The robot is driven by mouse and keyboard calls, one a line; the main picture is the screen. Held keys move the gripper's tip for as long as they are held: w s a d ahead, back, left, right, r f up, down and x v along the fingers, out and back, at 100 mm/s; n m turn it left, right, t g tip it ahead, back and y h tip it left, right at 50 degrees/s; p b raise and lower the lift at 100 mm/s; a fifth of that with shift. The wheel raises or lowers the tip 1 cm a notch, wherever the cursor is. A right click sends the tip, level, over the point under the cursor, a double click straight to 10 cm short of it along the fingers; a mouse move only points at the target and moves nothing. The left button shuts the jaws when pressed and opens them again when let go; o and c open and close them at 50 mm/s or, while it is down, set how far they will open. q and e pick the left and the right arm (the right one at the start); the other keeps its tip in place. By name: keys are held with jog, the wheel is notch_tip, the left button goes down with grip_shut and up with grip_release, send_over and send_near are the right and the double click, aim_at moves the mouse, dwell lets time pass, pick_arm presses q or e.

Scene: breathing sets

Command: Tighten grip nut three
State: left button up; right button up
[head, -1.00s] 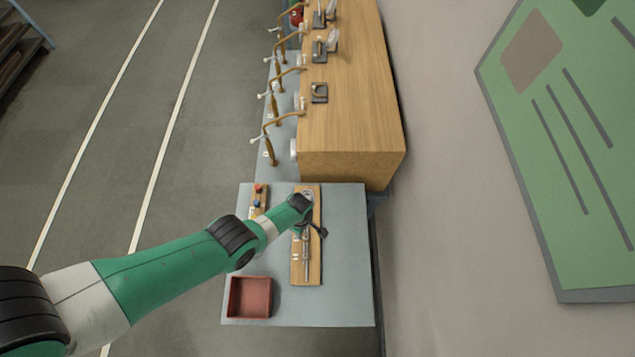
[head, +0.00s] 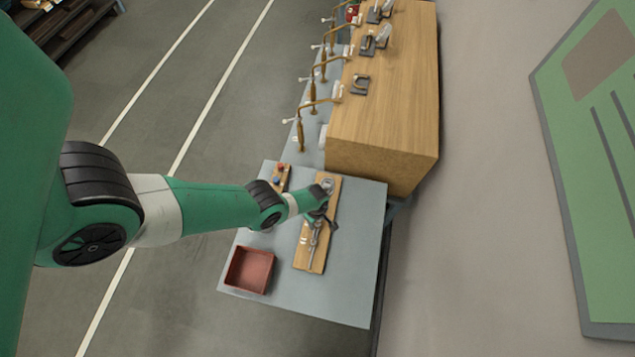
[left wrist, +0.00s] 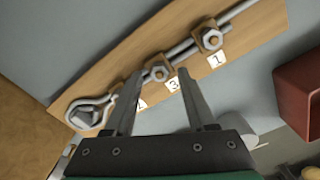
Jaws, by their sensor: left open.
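A wooden board (head: 303,262) lies on the grey table with a metal rod fitting along it. In the left wrist view the board (left wrist: 255,38) carries hex nuts on the rod. Grip nut three (left wrist: 160,72) is the one beside the label "3" (left wrist: 172,85). Another nut (left wrist: 212,38) sits by label "1". A further label is partly hidden by a finger. My left gripper (head: 328,220) is over the board. In the left wrist view its two fingers (left wrist: 161,71) are open, with nut three showing between their tips; contact cannot be told. My right gripper is not in view.
A red tray (head: 233,272) sits at the table's front left; its wall (left wrist: 296,95) shows at the wrist view's right. A small wooden rack (head: 284,178) stands behind my arm. The table's front right (head: 345,290) is clear.

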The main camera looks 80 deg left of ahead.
pick_arm(q)
grip_shut()
